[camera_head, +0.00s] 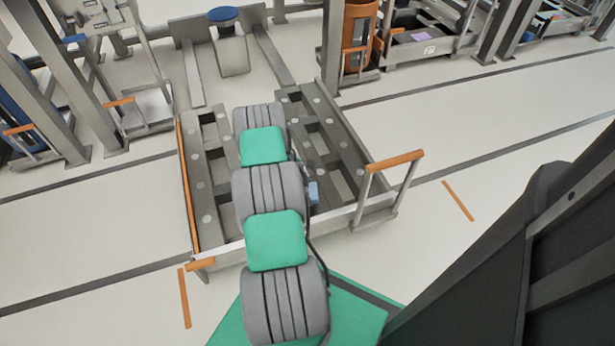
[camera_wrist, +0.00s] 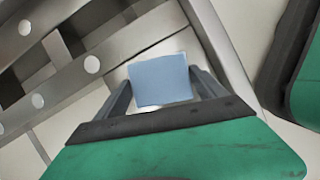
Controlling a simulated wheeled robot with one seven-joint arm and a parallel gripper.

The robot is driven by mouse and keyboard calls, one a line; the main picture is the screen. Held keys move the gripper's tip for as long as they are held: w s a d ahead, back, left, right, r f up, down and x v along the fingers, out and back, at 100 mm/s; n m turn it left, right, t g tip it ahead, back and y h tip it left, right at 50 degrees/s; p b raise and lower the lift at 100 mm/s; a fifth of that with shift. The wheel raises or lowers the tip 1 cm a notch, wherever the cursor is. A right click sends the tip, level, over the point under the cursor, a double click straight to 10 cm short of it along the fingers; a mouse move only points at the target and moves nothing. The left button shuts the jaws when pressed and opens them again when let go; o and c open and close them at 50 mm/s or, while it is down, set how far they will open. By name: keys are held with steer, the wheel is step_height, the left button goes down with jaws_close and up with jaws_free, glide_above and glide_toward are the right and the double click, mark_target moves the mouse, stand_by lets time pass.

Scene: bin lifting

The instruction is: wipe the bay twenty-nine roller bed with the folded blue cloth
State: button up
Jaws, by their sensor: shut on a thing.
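The folded blue cloth (camera_wrist: 160,80) is a small light-blue block between the two grey fingers of my gripper (camera_wrist: 162,88), which is shut on it. In the head view the cloth (camera_head: 313,192) peeks out to the right of my arm, over the roller bed. The roller bed (camera_head: 345,165) is a grey slatted frame with round pale discs, lying below my arm. My arm hides its middle, and my gripper is mostly hidden in the head view. In the wrist view the bed's slats (camera_wrist: 75,75) run along the left. I cannot tell whether the cloth touches the bed. No bay number is readable.
Orange-topped handles stand at the bed's right corner (camera_head: 395,160) and front left (camera_head: 200,264). A post with a blue round top (camera_head: 223,14) stands behind the bed. An orange bin (camera_head: 358,35) and racks line the back. Pale floor is open left and right.

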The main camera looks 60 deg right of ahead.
steer(key=shift+r+p, duration=1.35)
steer(key=shift+r, duration=1.1)
